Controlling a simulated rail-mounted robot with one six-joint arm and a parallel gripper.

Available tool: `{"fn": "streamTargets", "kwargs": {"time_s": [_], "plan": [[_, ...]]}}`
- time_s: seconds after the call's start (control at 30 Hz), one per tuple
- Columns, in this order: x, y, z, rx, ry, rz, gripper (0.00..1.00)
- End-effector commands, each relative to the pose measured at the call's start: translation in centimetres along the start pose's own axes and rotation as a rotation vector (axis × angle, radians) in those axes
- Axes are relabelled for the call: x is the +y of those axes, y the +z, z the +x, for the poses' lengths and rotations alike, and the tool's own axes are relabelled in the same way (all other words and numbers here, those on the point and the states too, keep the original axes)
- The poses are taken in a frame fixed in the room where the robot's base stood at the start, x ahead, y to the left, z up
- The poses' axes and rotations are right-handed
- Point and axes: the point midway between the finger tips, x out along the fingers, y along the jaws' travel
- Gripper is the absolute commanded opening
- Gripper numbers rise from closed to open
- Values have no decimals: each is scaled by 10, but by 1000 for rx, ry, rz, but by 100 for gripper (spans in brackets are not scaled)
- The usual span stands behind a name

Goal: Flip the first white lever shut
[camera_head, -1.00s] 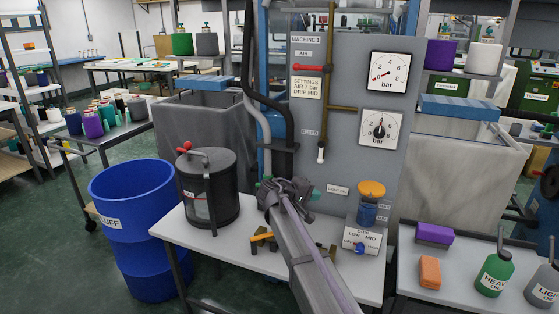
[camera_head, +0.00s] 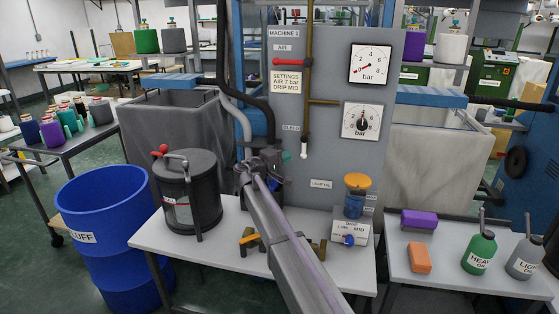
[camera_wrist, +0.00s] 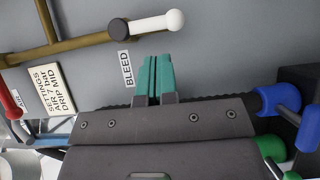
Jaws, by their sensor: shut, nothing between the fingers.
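The white lever (camera_head: 304,148) hangs down at the lower end of the vertical brass pipe, beside the BLEED label (camera_head: 291,128). In the wrist view the lever (camera_wrist: 155,24) runs from a black pivot to a round white knob, in line with the pipe (camera_wrist: 75,47). My gripper (camera_head: 284,157) is just left of the lever and slightly lower in the head view. In the wrist view its teal fingers (camera_wrist: 158,75) are together, empty, with a visible gap to the lever. They point toward the panel near the BLEED label.
A red lever (camera_head: 290,63) sits higher on the grey panel (camera_head: 334,85), with two gauges to the right. Blue (camera_wrist: 278,99) and green (camera_wrist: 270,146) knobs lie right of my gripper in the wrist view. A dark canister (camera_head: 190,192) stands left on the table.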

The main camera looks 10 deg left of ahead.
Motion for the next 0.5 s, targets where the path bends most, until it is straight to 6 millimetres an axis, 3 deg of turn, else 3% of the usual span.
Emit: {"fn": "streamTargets", "kwargs": {"time_s": [0.2, 0.5], "plan": [[0, -1, 37, 0, 0, 0, 0], [0, 0, 48, 0, 0, 0, 0]]}}
